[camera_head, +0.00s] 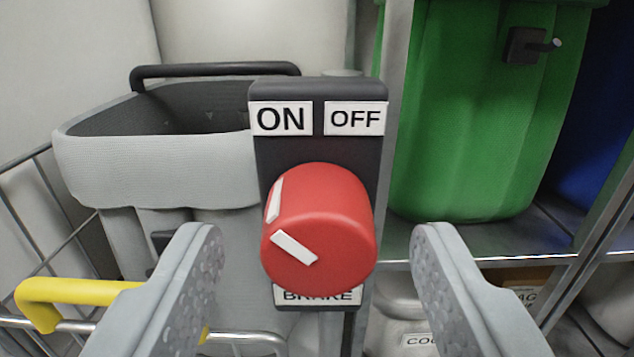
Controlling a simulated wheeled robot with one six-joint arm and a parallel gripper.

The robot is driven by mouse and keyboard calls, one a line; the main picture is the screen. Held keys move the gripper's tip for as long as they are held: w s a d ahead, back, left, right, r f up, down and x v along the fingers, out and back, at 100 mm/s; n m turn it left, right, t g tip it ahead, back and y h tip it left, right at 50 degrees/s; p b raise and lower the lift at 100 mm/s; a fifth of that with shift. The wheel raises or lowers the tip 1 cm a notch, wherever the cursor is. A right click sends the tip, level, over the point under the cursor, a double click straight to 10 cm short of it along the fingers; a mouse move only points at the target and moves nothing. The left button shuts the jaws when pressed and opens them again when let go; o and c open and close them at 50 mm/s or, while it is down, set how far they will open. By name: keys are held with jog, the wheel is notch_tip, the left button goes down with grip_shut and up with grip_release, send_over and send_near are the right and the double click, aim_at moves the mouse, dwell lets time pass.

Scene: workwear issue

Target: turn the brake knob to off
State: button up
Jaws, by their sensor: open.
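The red brake knob (325,235) sticks out from a dark panel (318,90) in the middle of the view. The panel has an ON label (281,119) at upper left, an OFF label (356,119) at upper right and a partly hidden BRAKE label (318,296) below the knob. A white mark on the knob's face and another on its side lie toward the upper left, on the ON side. My gripper (317,240) is open, one finger on each side of the knob, with a gap to it on both sides.
A grey bin (150,165) with a black handle stands in a wire cart behind the panel at left. A yellow handle (75,290) is at lower left, near my left finger. A green bin (480,110) stands on a metal shelf (450,245) at right, with a blue one (605,130) beside it.

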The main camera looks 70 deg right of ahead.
jog(key=shift+w+d, duration=0.2)
jog(key=shift+d, duration=0.45)
jog(key=shift+c, duration=0.4)
jog(key=c, duration=0.9)
